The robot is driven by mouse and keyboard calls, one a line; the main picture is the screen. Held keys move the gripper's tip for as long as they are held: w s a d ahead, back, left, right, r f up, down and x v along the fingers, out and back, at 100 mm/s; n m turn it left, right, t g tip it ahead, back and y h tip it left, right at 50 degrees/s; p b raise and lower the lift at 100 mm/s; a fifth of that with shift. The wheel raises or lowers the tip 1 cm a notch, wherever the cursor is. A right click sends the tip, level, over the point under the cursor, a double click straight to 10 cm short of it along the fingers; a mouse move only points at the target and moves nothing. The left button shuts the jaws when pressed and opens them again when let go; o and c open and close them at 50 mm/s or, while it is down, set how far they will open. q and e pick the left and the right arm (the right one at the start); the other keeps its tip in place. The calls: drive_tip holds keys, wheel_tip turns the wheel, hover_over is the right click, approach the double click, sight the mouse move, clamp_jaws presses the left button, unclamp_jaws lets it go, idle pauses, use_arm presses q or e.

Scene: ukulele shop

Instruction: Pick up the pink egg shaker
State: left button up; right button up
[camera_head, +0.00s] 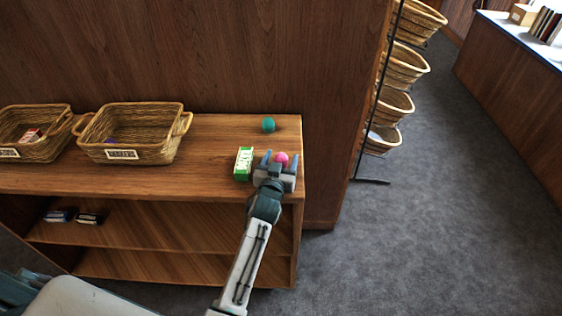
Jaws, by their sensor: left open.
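The pink egg shaker (282,158) is on the wooden shelf's top (215,150), near its right end. My left gripper (280,160) reaches in over the shelf's front edge. Its jaws are open, with one finger on each side of the pink egg. I cannot tell whether either finger touches it. The gripper's body hides the egg's lower part. My right gripper is not in view.
A green box (243,163) stands just left of the gripper, and a teal egg (268,125) lies behind. Wicker baskets (132,133) (35,133) stand further left. A black rack of baskets (396,68) is on the right. Carpet (440,210) is clear.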

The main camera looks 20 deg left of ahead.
use_arm(q)
drive_tip(key=c, duration=1)
drive_tip(key=shift+r, duration=0.15)
drive_tip(key=shift+c, duration=0.2)
